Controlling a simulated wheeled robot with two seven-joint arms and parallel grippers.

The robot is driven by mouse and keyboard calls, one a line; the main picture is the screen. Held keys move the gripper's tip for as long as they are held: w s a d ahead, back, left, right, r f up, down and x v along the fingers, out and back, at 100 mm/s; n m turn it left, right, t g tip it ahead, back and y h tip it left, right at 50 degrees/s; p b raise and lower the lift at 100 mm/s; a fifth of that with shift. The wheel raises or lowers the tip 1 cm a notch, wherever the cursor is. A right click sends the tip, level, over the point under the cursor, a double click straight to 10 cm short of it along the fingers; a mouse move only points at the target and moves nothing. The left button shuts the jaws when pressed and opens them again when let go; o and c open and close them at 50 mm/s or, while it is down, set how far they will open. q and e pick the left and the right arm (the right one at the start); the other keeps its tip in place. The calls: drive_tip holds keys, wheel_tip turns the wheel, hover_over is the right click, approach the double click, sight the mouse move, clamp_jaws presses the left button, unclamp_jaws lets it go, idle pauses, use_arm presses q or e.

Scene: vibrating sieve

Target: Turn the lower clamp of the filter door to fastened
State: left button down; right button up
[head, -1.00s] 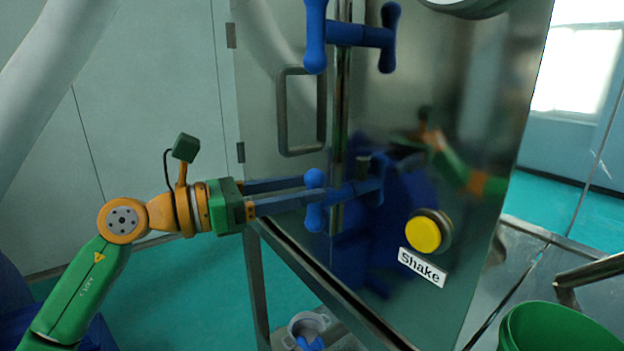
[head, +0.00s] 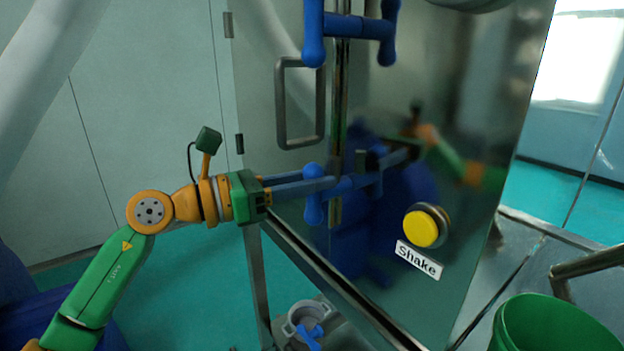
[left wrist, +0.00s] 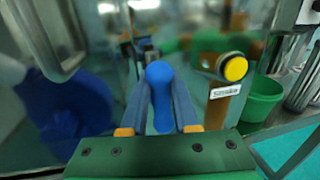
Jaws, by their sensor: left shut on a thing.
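The lower clamp (head: 314,208) is a blue handle with rounded ends on the metal filter door (head: 450,130). In the head view its near bar stands upright. My left gripper (head: 322,184) reaches it from the left and is shut on that bar. In the left wrist view the lower clamp (left wrist: 160,95) lies between the two blue fingers of my left gripper (left wrist: 160,100). The fingertips partly hide it in the head view. The upper clamp (head: 314,35) is a like blue handle, also with its near bar upright. My right gripper is not in view.
A grey door handle (head: 281,105) sits just above my left gripper. A yellow button (head: 421,229) with a "Shake" label (head: 418,260) is at the right on the door. A green bucket (head: 550,325) stands at the lower right. A grey cup-like part (head: 300,315) is below.

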use_arm(q)
drive_tip(key=n, duration=0.3)
drive_tip(key=n+p, duration=0.1)
drive_tip(key=shift+w+a+n+t+h, duration=0.25)
drive_tip(key=shift+w+n+t+h, duration=0.05)
drive_tip(key=shift+w+n+t, duration=0.1)
drive_tip(key=shift+w+a+f+n+t+p, duration=0.2)
drive_tip(key=shift+f+n+t+p, duration=0.3)
drive_tip(key=shift+n+p, duration=1.65)
drive_tip(key=shift+w+a+f+n+t+p, duration=0.2)
drive_tip(key=shift+n+t+p, duration=0.8)
drive_tip(key=shift+n, duration=1.9)
drive_tip(key=shift+w+a+f+n+t+p, duration=0.15)
drive_tip(key=shift+f+n+p, duration=0.3)
drive_tip(key=shift+n+p, duration=1.9)
drive_tip(key=shift+d+f+n, duration=0.1)
drive_tip(key=shift+n, duration=0.2)
drive_tip(key=c, duration=0.7)
unclamp_jaws()
drive_tip(key=shift+w+d, duration=0.1)
